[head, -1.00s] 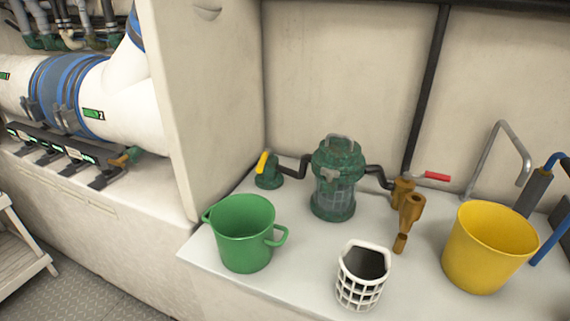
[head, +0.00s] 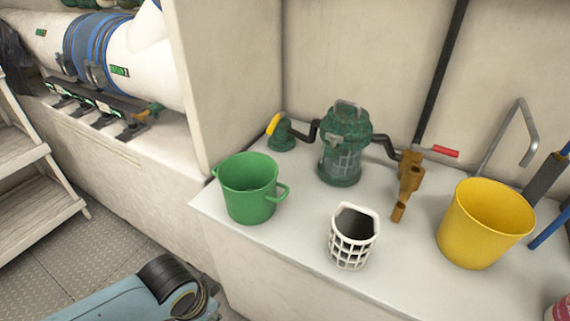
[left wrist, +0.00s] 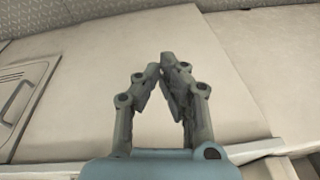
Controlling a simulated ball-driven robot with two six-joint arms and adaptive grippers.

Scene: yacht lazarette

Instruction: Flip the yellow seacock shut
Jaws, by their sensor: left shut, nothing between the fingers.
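The yellow seacock handle (head: 273,124) sits on a green valve body (head: 282,137) at the back left of the white counter, joined by a dark hose to the green strainer (head: 340,150). The handle stands tilted upward. In the left wrist view my left gripper (left wrist: 163,68) is shut and empty, with its fingertips close together in front of pale panels. The seacock does not show in that view. In the head view a blue part of my arm shows at the bottom, well below the counter; no fingers show there. My right gripper is not in view.
A white basket (head: 353,238), a bronze valve with a red handle (head: 437,152) and a yellow bucket (head: 484,225) stand farther right. Wooden steps (head: 35,185) are at left.

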